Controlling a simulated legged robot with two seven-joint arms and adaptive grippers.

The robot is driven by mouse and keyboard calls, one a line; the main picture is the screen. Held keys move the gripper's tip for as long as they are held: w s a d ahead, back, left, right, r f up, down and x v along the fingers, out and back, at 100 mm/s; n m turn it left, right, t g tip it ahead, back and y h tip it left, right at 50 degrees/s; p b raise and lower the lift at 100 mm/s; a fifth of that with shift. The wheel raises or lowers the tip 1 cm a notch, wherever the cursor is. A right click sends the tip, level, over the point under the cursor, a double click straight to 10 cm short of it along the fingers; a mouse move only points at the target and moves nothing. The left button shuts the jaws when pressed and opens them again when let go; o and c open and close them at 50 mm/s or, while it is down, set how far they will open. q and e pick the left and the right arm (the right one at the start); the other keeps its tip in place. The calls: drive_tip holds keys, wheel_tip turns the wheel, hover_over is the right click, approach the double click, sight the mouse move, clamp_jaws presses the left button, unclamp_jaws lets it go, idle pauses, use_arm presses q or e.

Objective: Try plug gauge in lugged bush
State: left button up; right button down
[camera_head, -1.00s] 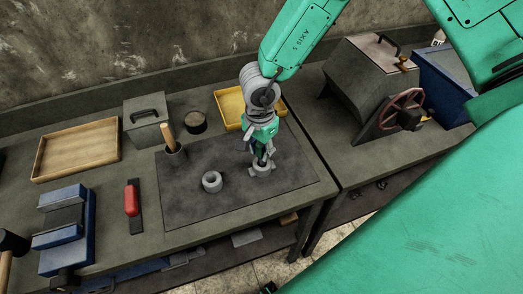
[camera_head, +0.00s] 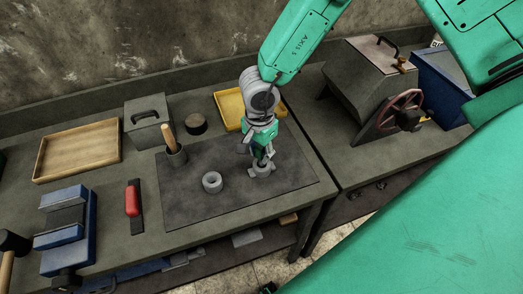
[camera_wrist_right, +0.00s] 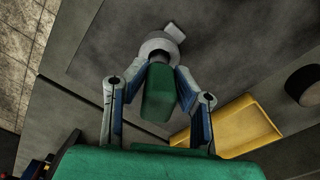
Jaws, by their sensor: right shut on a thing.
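My right gripper (camera_head: 261,156) points down over the right part of the dark mat. It is shut on the green handle of the plug gauge (camera_wrist_right: 158,92), which stands between the fingers in the right wrist view. The grey lugged bush (camera_head: 262,171) is on the mat directly below; its ring (camera_wrist_right: 157,45) and one lug (camera_wrist_right: 174,31) show beyond the handle. The gauge's lower end is hidden, so I cannot tell how deep it sits in the bush. A plain grey ring (camera_head: 212,182) lies apart to the left. My left gripper is out of view.
The dark mat (camera_head: 190,210) has free room around the plain ring. A yellow tray (camera_head: 228,104) and a dark round puck (camera_head: 196,123) are behind. A red-handled tool (camera_head: 132,200) lies left.

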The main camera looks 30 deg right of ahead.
drive_tip(key=shift+s+f, duration=0.1)
drive_tip(key=c, duration=1.2)
unclamp_jaws()
drive_tip(key=r, duration=1.2)
drive_tip(key=shift+w, duration=0.25)
drive_tip(key=shift+f, duration=0.1)
